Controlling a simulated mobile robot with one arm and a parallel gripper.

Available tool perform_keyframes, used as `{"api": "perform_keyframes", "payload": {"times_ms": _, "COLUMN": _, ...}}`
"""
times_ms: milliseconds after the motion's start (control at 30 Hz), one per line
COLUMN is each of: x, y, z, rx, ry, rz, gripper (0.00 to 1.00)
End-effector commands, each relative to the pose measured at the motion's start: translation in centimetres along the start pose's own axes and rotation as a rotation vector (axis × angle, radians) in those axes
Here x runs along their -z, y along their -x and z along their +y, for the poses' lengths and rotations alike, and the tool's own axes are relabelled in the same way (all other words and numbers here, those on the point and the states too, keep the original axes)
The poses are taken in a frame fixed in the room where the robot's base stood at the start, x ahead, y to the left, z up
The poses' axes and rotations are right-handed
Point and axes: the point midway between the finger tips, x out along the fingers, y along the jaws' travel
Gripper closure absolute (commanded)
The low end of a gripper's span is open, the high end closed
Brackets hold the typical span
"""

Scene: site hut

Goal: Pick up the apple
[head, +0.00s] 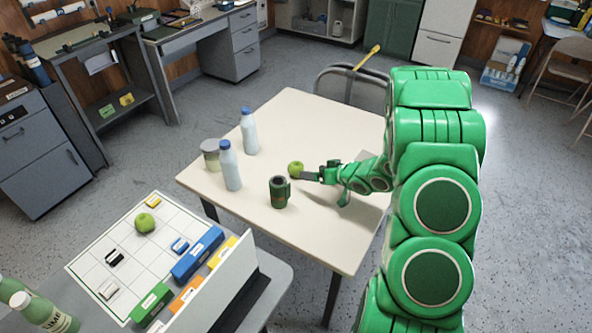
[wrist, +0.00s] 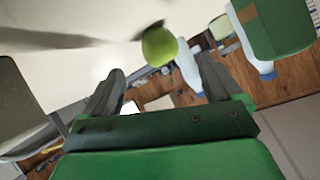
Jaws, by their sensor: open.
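A green apple (head: 295,168) sits on the cream table (head: 310,120), near its middle. A second green apple (head: 145,222) lies on a white gridded board at the lower left. My gripper (head: 311,175) is low over the table, just right of the table apple. In the wrist view my gripper (wrist: 158,66) has its two fingers spread, with nothing between them. The table apple (wrist: 160,46) shows just beyond the fingertips, roughly centred between them. Whether a finger touches it I cannot tell.
A dark green mug (head: 279,192) stands close in front of the apple. Two white bottles with blue caps (head: 230,168) (head: 249,132) and a jar (head: 211,154) stand to the left. A chair (head: 350,84) is behind the table. The table's right front is clear.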

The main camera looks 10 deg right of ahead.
Motion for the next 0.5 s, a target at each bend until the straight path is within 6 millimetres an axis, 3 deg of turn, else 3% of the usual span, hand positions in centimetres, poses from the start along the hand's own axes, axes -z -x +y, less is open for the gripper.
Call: {"api": "perform_keyframes", "payload": {"times_ms": 500, "x": 0.3, "y": -3.7, "z": 0.0, "rx": -0.001, "ry": 0.0, "rz": -0.002, "gripper": 0.08}}
